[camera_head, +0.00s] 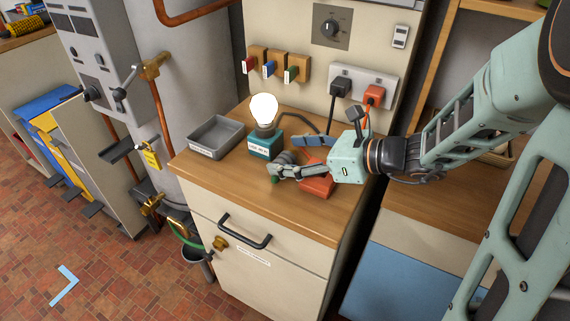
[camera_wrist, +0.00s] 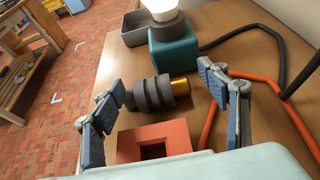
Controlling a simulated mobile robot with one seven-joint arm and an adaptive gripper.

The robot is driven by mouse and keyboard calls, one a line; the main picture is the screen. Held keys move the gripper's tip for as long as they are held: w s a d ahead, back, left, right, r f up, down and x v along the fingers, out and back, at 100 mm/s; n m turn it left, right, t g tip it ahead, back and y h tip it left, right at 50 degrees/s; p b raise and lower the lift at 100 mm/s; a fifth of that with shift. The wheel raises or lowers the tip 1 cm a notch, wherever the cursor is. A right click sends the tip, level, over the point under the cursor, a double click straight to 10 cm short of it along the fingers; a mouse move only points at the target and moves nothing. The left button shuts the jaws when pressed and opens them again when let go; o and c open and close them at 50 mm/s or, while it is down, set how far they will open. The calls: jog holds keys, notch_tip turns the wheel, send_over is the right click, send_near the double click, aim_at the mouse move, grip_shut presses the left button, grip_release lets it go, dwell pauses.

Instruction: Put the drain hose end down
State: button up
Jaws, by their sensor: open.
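My gripper (camera_head: 275,172) is open above the wooden counter; its two fingers also show in the wrist view (camera_wrist: 163,80). Between the fingertips, apart from both as far as I can see, lies a dark grey ribbed piece with a brass end (camera_wrist: 150,93). It is partly hidden behind the fingers in the head view (camera_head: 287,157). I cannot tell whether it is the drain hose end. A green hose (camera_head: 187,239) hangs at a brass valve low on the grey tank, by a dark bucket (camera_head: 194,254). Nothing is held.
An orange block with a square hole (camera_wrist: 133,146) sits close to my gripper. A lit bulb on a teal base (camera_head: 264,146) and a grey tray (camera_head: 216,136) stand behind. Black and orange cords (camera_wrist: 262,77) cross the right side. The counter's front left is clear.

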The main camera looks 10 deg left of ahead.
jog(key=shift+w+a+f, duration=0.2)
jog(key=shift+a+f, duration=0.05)
jog(key=shift+a, duration=0.25)
jog(key=c, duration=1.4)
jog(key=shift+r, duration=0.15)
